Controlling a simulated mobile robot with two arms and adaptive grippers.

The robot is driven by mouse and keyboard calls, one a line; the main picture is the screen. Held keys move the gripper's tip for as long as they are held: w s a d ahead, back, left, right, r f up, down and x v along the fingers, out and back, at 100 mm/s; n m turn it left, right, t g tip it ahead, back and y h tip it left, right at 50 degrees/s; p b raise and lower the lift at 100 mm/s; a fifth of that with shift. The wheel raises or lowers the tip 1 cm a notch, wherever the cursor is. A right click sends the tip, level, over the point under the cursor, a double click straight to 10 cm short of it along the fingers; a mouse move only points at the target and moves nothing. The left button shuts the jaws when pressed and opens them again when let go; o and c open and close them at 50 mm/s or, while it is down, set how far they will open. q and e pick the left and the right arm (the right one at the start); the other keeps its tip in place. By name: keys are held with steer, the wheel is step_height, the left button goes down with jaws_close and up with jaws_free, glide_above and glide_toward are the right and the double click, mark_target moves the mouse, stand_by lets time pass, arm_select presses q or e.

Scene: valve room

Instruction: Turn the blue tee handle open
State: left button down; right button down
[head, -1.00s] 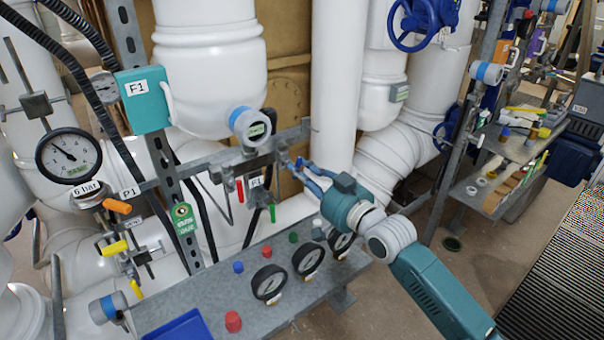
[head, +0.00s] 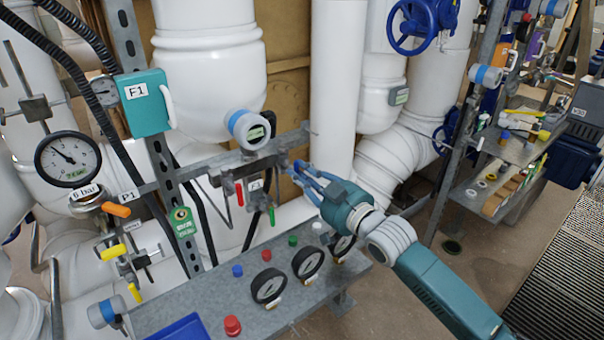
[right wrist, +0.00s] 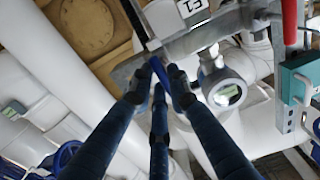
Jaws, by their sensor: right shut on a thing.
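The blue tee handle (right wrist: 158,68) shows in the right wrist view as a short blue bar at the end of the grey pipe fitting. Its ends are partly hidden by my fingers. My right gripper (right wrist: 160,92) has its dark blue fingers around the handle and is shut on it. In the head view my right gripper (head: 297,174) reaches in from the right to the right end of the grey manifold (head: 272,152); the handle is hardly distinguishable from the blue fingers there. My left gripper is not in view.
A red lever (head: 239,193) and a green lever (head: 271,215) hang just left of my right gripper. A round-faced meter (head: 255,133) sits above the manifold. The panel (head: 205,295) below carries gauges and coloured knobs. A white pipe (head: 335,90) stands close behind.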

steer(key=c, duration=1.6)
jaws_free()
steer(key=shift+c, duration=0.2)
steer(key=v, duration=1.2)
